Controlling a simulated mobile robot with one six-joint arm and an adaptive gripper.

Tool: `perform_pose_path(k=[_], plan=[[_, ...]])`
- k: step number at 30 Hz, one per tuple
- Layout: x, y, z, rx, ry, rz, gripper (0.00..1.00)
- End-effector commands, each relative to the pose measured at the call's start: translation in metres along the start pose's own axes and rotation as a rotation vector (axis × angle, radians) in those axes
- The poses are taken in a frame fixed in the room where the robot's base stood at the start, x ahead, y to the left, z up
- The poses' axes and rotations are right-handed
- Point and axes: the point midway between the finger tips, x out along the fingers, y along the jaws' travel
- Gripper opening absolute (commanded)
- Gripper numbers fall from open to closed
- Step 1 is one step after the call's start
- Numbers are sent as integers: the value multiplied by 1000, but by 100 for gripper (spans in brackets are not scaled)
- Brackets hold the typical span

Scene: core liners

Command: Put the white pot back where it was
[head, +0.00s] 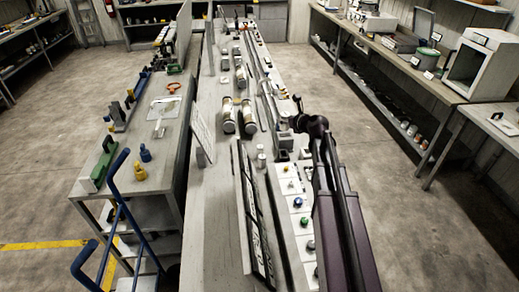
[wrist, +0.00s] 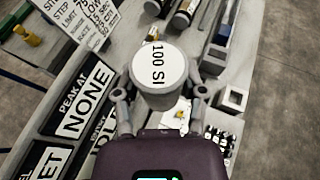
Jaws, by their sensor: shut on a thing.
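The white pot (wrist: 158,75), a short cylinder with a pale grey side and a white lid reading "100 SI", fills the middle of the wrist view. My gripper (wrist: 160,88) is shut on it, one finger against each side. The pot looks held above the bench, lid toward the camera; its base is hidden. In the head view my arm reaches over the right side of the middle bench, and I cannot clearly make out the held pot there. A small pale pot (head: 261,156) stands on that bench left of my arm.
Black-framed signs (head: 256,225) and a white strip with coloured lids (head: 298,203) line the near bench. A "NONE" sign (wrist: 84,98) stands left of the held pot. Dark cylinders with pale bands (head: 248,118) lie farther back. Bare bench (head: 215,225) shows left of the signs.

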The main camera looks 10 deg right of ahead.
Motion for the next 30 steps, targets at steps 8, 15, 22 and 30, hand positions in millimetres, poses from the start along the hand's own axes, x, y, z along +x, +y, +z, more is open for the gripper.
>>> perform_pose_path(k=[8,15,22,30], plan=[[42,-17,-32,-17,7,42,0],[80,-33,-61,-35,12,92,0],[115,-49,-87,-54,14,139,0],[156,-67,-117,-78,13,195,0]])
